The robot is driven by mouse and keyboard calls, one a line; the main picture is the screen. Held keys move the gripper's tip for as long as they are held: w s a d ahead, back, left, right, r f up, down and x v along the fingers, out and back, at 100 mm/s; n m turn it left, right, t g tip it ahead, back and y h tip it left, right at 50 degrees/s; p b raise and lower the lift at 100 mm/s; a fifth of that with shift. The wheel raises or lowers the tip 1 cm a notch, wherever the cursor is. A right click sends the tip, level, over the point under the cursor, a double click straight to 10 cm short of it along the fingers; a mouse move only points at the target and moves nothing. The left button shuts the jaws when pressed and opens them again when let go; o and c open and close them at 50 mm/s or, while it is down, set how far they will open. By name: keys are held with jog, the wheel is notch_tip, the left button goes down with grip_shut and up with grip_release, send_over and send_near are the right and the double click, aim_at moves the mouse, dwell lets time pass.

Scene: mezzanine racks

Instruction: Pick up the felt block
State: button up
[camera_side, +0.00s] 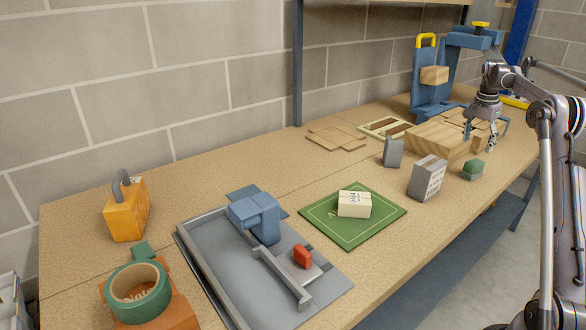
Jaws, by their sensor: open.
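No block is clearly marked as felt, so I cannot tell for certain which one it is. A small dark green block (472,170) sits on the table near the front edge at the right. A plain dark grey block (393,152) stands to its left, farther back. A grey block with printed text (427,178) stands upright between them, nearer the front. My gripper (487,138) is open, pointing down at the right, above and behind the green block. It appears to be over or beside the wooden pieces there, and I see nothing held in it.
A cream labelled box (354,204) lies on a green mat (323,231). A large wooden block (437,140) is beside my gripper. A grey tray (210,270) with a blue tool, a green tape roll (139,290) and an orange padlock-shaped object (126,210) occupy the left.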

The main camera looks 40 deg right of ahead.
aim_at(475, 162)
jog(key=shift+s+d+f, duration=0.15)
jog(key=shift+d+f, duration=0.1)
jog(key=shift+f, duration=0.1)
jog(key=shift+s+d+f, duration=0.1)
jog(key=shift+d+f, duration=0.2)
jog(key=shift+f, duration=1.4)
jog(key=shift+d+f, duration=0.3)
jog(key=shift+f, duration=1.4)
jog(key=shift+s+d+f, duration=0.1)
jog(key=shift+d+f, duration=0.2)
jog(key=shift+f, duration=1.4)
jog(key=c, duration=1.3)
